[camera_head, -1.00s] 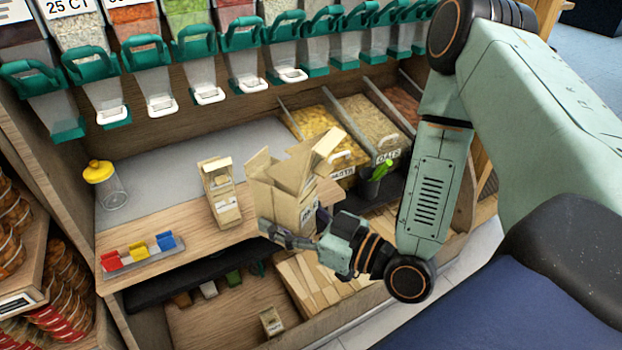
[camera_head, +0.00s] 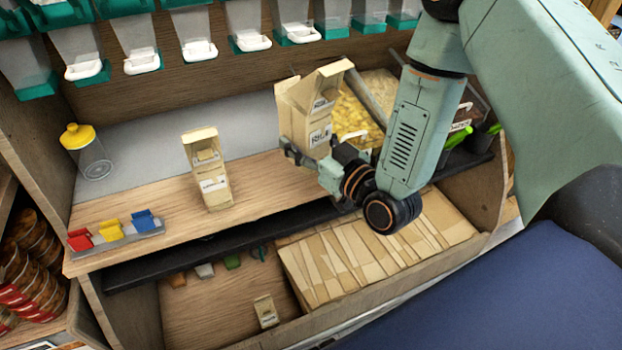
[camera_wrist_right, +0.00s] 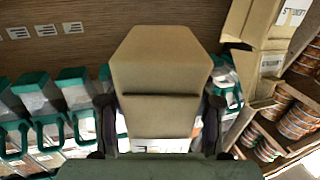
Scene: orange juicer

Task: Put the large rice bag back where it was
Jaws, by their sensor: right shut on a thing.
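The large rice bag (camera_head: 318,125) is a tan paper bag with a folded top and a label reading like "RICE". It stands nearly upright above the right part of the wooden counter (camera_head: 130,205). My right gripper (camera_head: 312,160) is shut on its lower part, coming from the right. I cannot tell if its bottom touches the counter. In the right wrist view the bag (camera_wrist_right: 160,75) fills the middle between the fingers (camera_wrist_right: 160,120). My left gripper is not in view.
A smaller tan bag (camera_head: 208,180) stands on the counter to the left, with a yellow-lidded jar (camera_head: 92,160) and coloured clips (camera_head: 112,230) further left. Dispensers (camera_head: 195,35) hang above. Open grain bins (camera_head: 355,120) are behind right. Flat paper bags (camera_head: 370,255) lie below.

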